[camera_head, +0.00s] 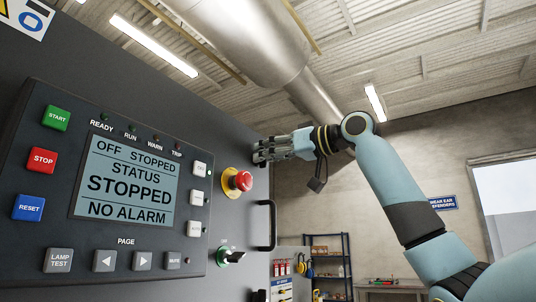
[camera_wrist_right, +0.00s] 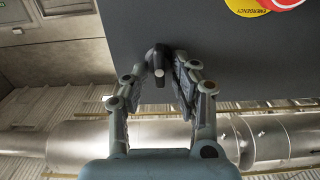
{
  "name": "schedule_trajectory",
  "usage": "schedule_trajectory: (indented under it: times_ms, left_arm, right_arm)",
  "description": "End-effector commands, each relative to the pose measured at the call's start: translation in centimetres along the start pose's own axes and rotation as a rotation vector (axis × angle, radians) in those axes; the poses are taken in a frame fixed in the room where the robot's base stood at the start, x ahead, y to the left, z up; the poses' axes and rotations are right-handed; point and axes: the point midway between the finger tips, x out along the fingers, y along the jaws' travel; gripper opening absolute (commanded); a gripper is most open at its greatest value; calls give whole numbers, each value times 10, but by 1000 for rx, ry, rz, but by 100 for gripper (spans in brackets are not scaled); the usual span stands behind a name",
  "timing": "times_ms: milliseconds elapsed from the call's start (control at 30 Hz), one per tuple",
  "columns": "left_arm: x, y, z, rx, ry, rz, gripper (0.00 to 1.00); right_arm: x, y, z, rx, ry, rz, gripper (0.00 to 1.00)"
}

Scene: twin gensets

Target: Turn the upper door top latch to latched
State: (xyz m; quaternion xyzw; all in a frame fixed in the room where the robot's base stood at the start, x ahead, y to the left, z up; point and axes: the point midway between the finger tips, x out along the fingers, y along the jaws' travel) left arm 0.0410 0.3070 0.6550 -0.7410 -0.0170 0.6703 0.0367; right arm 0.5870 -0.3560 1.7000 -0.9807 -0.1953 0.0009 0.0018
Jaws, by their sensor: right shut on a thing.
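The upper door top latch (camera_wrist_right: 157,60) is a small dark handle on the dark grey door face, seen in the right wrist view. My right gripper (camera_head: 263,151) reaches the door's right edge in the head view, above and right of the red emergency stop. In the right wrist view my right gripper (camera_wrist_right: 160,68) has one finger on each side of the latch and is shut on it. In the head view the fingers hide the latch. The exact angle of the latch is hard to tell. My left gripper is not in view.
A black door handle (camera_head: 267,226) stands out below my gripper. Shelving (camera_head: 328,262) is far behind. Free room lies right of the door.

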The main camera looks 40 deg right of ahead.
Motion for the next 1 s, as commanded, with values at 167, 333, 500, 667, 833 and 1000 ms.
schedule_trajectory:
  times_ms: [167,333,500,667,833,1000]
  left_arm:
    - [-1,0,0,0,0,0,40]
    - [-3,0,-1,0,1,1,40]
    - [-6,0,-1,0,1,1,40]
    - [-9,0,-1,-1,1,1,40]
    - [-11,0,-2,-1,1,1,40]
    - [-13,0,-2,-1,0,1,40]
  right_arm:
    - [0,1,-1,35,1,1,0]
    - [0,2,-1,120,1,2,0]
    - [0,4,-2,255,3,2,0]
    - [0,5,-1,406,3,2,0]
    - [0,7,0,569,3,1,0]
    - [0,8,1,730,5,0,0]
